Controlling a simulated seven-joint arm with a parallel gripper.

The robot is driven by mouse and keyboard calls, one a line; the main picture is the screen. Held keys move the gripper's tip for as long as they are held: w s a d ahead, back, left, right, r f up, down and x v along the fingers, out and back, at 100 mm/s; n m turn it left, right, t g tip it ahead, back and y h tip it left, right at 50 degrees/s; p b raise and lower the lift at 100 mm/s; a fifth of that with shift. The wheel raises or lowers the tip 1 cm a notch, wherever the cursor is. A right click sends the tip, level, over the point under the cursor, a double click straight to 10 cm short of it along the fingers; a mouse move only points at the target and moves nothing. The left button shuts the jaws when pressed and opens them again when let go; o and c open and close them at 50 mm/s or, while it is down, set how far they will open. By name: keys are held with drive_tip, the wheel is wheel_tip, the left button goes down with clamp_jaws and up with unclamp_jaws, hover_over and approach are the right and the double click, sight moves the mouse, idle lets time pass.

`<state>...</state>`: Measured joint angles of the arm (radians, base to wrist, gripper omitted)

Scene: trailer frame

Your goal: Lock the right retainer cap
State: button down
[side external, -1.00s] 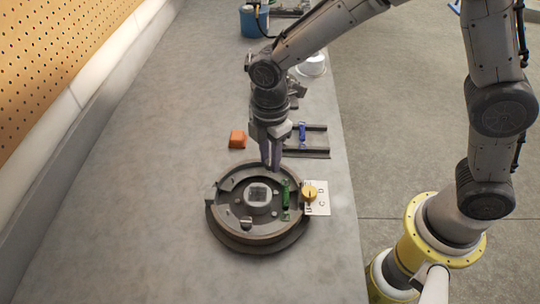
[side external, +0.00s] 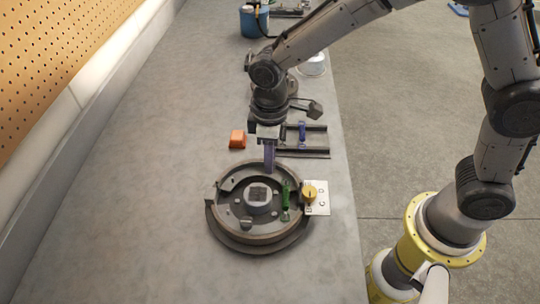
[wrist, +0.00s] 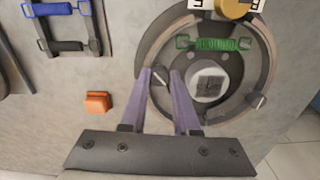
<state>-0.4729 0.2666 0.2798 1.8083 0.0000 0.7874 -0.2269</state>
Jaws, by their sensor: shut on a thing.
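The round drum-like assembly (side external: 221,236) lies flat on the bench, with a pale square-topped hub (side external: 258,194) in its middle. My gripper (side external: 269,170) points down at its far edge. In the wrist view, the purple fingers (wrist: 161,76) are shut on a small dark round retainer cap (wrist: 159,78); the fingertips partly hide it. A second cap (wrist: 256,101), with a light slot line, sits on the opposite side of the hub. It also shows at the near side in the side view (side external: 246,222). I cannot tell whether the held cap is locked.
A green spring (side external: 286,195) lies across the assembly beside the hub. A yellow knob (side external: 309,193) on a lettered white card stands at its right. An orange block (side external: 237,139) and a dark frame with a blue handle (side external: 302,134) lie behind. The bench's left side is clear.

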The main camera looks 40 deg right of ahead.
drive_tip(key=m, duration=0.3)
drive_tip(key=shift+m, duration=0.3)
drive_tip(key=shift+r+m, duration=0.1)
drive_tip(key=shift+m, duration=1.9)
drive_tip(key=c, duration=0.6)
unclamp_jaws()
drive_tip(key=shift+c, duration=0.2)
wheel_tip(320, 180, up, 14)
